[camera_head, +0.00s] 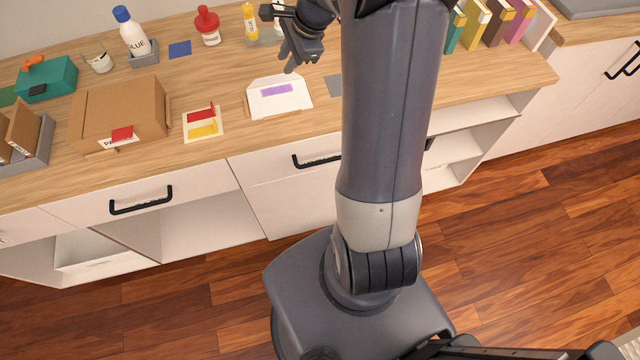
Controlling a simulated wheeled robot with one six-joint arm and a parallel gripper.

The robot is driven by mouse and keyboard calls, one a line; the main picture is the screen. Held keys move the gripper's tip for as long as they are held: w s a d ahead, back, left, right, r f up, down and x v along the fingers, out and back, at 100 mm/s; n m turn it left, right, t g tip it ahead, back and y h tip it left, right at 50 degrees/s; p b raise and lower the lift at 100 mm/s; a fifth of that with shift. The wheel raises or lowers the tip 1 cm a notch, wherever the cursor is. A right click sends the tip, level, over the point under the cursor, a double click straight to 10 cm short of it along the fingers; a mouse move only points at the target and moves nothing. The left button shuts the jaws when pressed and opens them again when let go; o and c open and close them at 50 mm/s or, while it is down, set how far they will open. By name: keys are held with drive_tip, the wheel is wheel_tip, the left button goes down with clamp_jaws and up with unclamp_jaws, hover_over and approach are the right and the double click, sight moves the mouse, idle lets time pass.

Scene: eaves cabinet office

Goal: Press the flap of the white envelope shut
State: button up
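The white envelope (262,107) lies on the wooden counter near its front edge, with a purple patch (277,90) on it. Its back part, toward the wall, looks like a raised or unfolded flap (265,82), but the angle is hard to tell. My gripper (291,68) is just above the envelope's back edge, pointing down. Its fingers overlap in this view, so their opening does not show. Whether it touches the envelope cannot be told.
A cardboard box (120,108) and a card with red and yellow pieces (203,131) stand to the left. A glue bottle (133,35), a red-topped bottle (208,27) and a yellow bottle (250,22) stand behind. A grey square (334,85) lies right of the envelope.

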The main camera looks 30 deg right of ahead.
drive_tip(key=s+a+f+n+g+h+b, duration=0.1)
drive_tip(key=s+a+f+n+b, duration=0.1)
drive_tip(key=s+n, duration=0.3)
drive_tip(key=s+a+f+n+h+b, duration=0.1)
drive_tip(key=s+f+n+b, duration=0.4)
drive_tip(key=s, duration=0.7)
drive_tip(key=s+a+f+n+g+h+b, duration=0.1)
drive_tip(key=s+a+f+n+b, duration=0.2)
drive_tip(key=s, duration=0.6)
drive_tip(key=n, duration=0.2)
drive_tip(key=shift+s+f+n+g, duration=0.25)
drive_tip(key=shift+f+n+g, duration=0.05)
drive_tip(key=shift+f, duration=0.1)
